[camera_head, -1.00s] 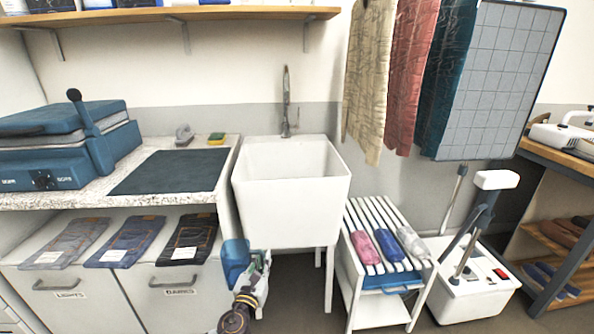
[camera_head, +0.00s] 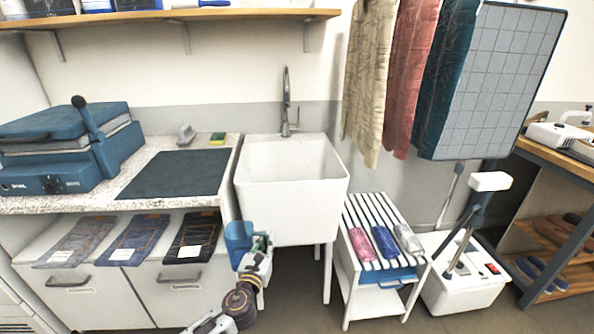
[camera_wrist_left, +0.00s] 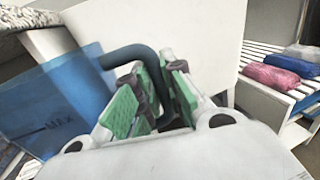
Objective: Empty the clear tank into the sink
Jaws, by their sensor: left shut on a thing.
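The clear tank (camera_head: 238,243), blue-tinted and see-through, is held at the lower left front of the white sink (camera_head: 291,213), below its rim. My left gripper (camera_head: 262,246) is shut on its dark handle. In the left wrist view, the tank (camera_wrist_left: 50,105) shows a MAX mark, and the green finger pads of my gripper (camera_wrist_left: 152,97) close around the handle (camera_wrist_left: 133,54). The tank looks roughly upright; its water level is not clear. The sink has a tall grey tap (camera_head: 287,105) at its back. My right gripper is out of view.
The counter (camera_head: 80,197) with a dark mat (camera_head: 174,174) stands left of the sink. A white slatted rack (camera_head: 352,225) with rolled cloths stands to its right, beside a white floor machine (camera_head: 462,290). Fabrics (camera_head: 365,90) hang at upper right.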

